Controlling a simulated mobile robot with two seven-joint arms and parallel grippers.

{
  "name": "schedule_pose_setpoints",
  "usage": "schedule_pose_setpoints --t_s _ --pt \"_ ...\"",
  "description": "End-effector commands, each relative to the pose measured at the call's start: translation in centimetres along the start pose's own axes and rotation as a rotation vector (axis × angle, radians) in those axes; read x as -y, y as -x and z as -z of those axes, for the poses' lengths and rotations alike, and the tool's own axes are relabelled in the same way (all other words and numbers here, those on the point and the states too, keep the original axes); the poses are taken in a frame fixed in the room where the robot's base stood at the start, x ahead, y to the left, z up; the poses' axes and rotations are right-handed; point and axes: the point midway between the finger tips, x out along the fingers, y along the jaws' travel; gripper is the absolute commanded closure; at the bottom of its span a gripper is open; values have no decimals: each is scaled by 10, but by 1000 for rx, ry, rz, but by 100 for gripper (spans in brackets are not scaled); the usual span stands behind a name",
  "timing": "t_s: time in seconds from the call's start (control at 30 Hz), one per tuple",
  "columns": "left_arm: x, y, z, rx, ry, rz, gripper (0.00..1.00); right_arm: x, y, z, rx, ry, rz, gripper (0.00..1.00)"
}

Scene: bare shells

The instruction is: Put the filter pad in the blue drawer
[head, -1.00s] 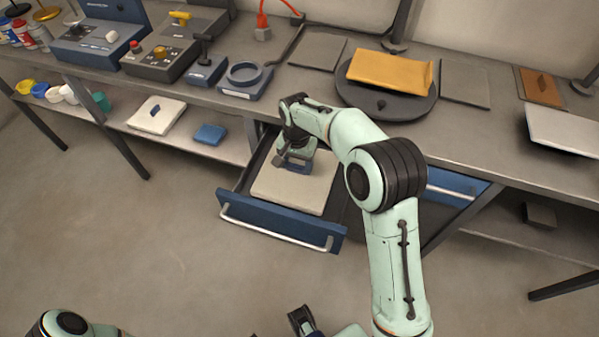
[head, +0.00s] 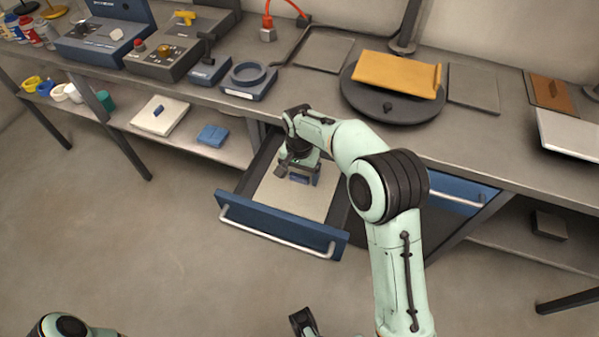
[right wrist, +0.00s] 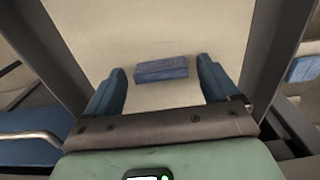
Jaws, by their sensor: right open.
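The filter pad is a flat cream pad (head: 290,199) with a small blue tab. It lies in the open blue drawer (head: 280,230), inside its walls, left of a dark strip of drawer floor. My right gripper (head: 301,177) reaches down into the drawer over the pad. In the right wrist view its two blue fingers (right wrist: 162,72) stand apart, with the blue tab (right wrist: 161,70) between them and a gap on each side. The cream pad (right wrist: 165,95) spreads beneath.
The workbench (head: 330,100) is above the drawer. It carries a dark round turntable (head: 395,108) with an orange-yellow pad (head: 395,74), and blue-grey control boxes (head: 165,55). The lower shelf holds a white pad (head: 160,115) and a blue block (head: 212,135).

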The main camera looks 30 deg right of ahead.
Motion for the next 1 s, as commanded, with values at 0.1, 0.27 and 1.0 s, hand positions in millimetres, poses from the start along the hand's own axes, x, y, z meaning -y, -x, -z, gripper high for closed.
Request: schedule_pose_setpoints --t_s 0.1,0.27,1.0 --pt "0 2 -1 3 0 0 57 0 8 0 -1 0 2 12" --pt "-1 5 -3 8 0 1 57 1 36 0 -3 0 5 12" --pt "-2 16 -10 31 3 7 57 0 124 0 -1 0 0 12"
